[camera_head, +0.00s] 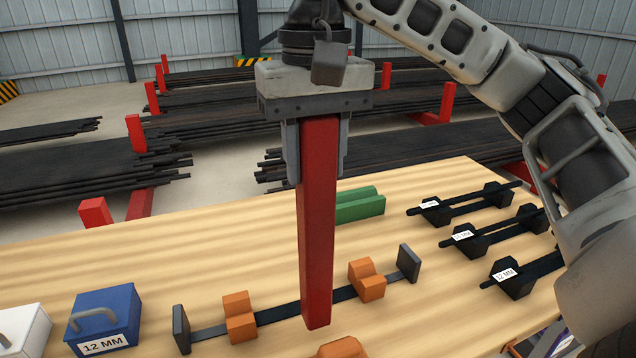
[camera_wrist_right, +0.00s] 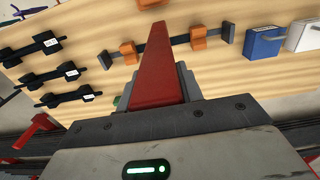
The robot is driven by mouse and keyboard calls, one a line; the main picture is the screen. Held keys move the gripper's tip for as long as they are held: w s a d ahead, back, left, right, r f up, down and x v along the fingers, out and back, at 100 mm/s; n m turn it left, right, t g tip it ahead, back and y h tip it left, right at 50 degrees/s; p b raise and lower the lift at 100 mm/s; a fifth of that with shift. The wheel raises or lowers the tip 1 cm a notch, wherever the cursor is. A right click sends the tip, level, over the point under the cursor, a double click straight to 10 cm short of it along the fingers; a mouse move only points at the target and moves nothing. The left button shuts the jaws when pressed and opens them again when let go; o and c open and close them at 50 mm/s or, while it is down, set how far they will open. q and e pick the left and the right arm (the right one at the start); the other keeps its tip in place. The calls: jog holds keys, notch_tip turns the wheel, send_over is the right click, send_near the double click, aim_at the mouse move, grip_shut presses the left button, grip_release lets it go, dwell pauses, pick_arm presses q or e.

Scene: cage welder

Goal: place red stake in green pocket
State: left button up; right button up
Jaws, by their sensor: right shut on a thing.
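My right gripper (camera_head: 318,150) is shut on the red stake (camera_head: 317,240). The stake hangs upright below the fingers, in front of the table in the head view. The stake also shows in the right wrist view (camera_wrist_right: 157,70), pointing away from the gripper (camera_wrist_right: 157,90). A green block (camera_head: 360,208) with a slot between two ridges, likely the green pocket, lies on the table behind and right of the stake; the stake and gripper partly hide it. In the right wrist view only a sliver of green shows beside the gripper. My left gripper is not in view.
A dark bar on orange holders (camera_head: 239,317) with end plates crosses the table front. A blue 12 MM box (camera_head: 104,318) and a white box (camera_head: 20,330) stand left. Black racks with rods (camera_head: 512,278) stand right. The table's left middle (camera_head: 150,255) is clear.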

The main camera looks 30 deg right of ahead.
aim_at(319, 183)
jog(key=shift+d+f+b, duration=0.15)
jog(key=shift+f+b, duration=0.2)
jog(key=shift+f, duration=0.6)
jog(key=shift+d+f+b, duration=0.1)
jog(key=shift+f+b, duration=0.2)
jog(key=shift+f, duration=0.6)
jog(key=o, duration=1.1)
